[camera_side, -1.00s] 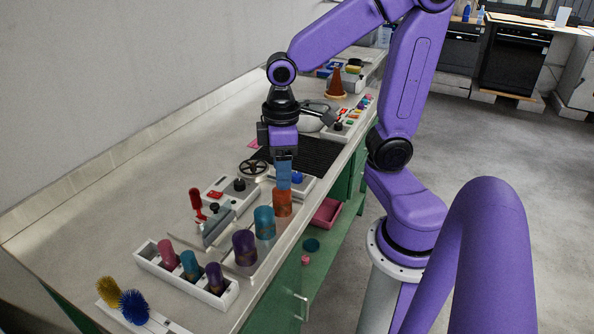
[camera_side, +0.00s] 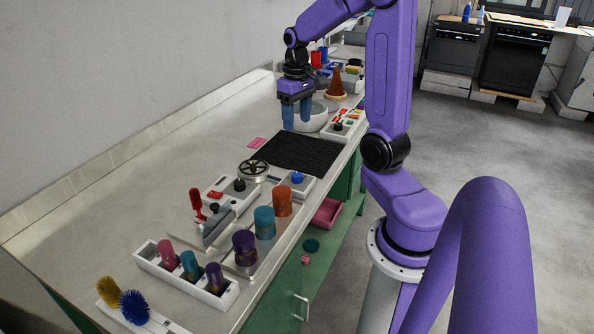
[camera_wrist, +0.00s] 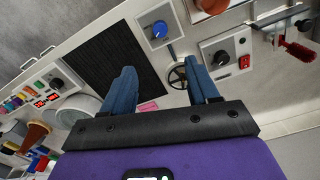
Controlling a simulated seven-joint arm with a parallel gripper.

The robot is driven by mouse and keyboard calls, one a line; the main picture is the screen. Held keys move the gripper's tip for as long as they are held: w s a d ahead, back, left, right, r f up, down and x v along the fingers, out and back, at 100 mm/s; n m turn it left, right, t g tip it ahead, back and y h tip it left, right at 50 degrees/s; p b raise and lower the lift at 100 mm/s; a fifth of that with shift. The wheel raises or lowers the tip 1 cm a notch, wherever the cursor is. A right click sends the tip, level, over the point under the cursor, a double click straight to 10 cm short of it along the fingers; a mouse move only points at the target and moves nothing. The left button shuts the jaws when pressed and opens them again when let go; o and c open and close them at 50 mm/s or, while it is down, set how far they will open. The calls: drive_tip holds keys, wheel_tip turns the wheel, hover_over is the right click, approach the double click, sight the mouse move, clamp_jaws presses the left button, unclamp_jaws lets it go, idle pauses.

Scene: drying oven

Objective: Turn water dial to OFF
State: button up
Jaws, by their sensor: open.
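My gripper (camera_side: 297,117) has blue fingers and hangs beyond the mat's far end, by a white bowl. In the wrist view my gripper (camera_wrist: 160,80) is open, with nothing between its fingers, well apart from the dial.
A handwheel (camera_side: 253,170) and a box with a black knob (camera_side: 239,185) stand left of the dial. Orange (camera_side: 282,201), teal (camera_side: 264,222) and purple (camera_side: 245,247) cylinders stand nearer the camera. The white bowl (camera_side: 312,120) is close to my gripper. The black mat (camera_side: 300,153) is empty.

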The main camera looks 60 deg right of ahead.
sight(297, 174)
wheel_tip(297, 174, down, 17)
drive_tip(key=shift+f, duration=0.15)
idle(0.5)
drive_tip(key=c, duration=1.1)
